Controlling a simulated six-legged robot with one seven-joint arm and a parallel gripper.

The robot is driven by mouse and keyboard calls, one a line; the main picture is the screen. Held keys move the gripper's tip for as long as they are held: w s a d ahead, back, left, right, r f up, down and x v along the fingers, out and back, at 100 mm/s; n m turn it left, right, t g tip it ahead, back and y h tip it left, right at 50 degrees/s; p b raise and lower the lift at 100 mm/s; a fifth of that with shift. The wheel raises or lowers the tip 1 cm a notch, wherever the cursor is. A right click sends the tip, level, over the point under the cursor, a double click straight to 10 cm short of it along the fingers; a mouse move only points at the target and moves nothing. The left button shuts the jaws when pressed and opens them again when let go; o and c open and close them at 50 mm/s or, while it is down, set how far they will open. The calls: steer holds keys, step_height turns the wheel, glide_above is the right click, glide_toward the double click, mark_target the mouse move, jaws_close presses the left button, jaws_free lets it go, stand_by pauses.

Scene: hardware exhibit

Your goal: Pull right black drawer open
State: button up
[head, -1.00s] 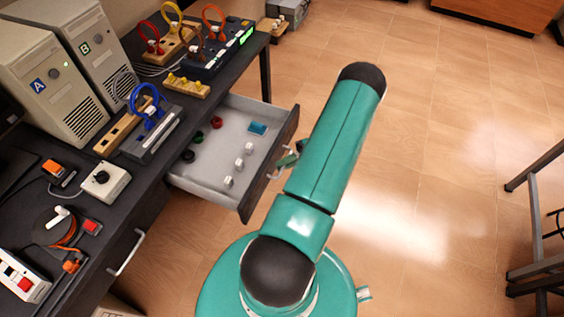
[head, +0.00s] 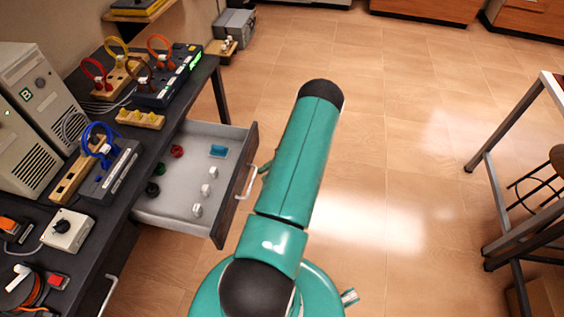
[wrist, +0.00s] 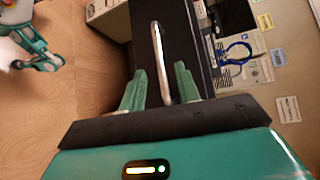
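The right black drawer (head: 240,190) is pulled out from under the dark desk, its light grey inside showing. Its silver handle (head: 251,183) is on the dark front, beside my arm. In the wrist view, the handle (wrist: 160,58) rises against the dark drawer front. My gripper (wrist: 160,85) is open, its two green fingers spread apart with the handle's lower end seen between them. Neither finger visibly touches the handle. In the head view my gripper is mostly hidden behind my green arm; only a bit shows near the handle.
Inside the drawer lie white knobs (head: 206,189), a blue piece (head: 219,151) and red, green and black pieces. The other drawer's handle (head: 109,294) is nearer on the desk (head: 150,160). A table (head: 515,120) and stool (head: 545,178) stand right. The floor between is clear.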

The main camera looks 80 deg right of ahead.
steer(key=v, duration=0.7)
steer(key=shift+s+d, duration=0.2)
steer(key=shift+r, duration=0.1)
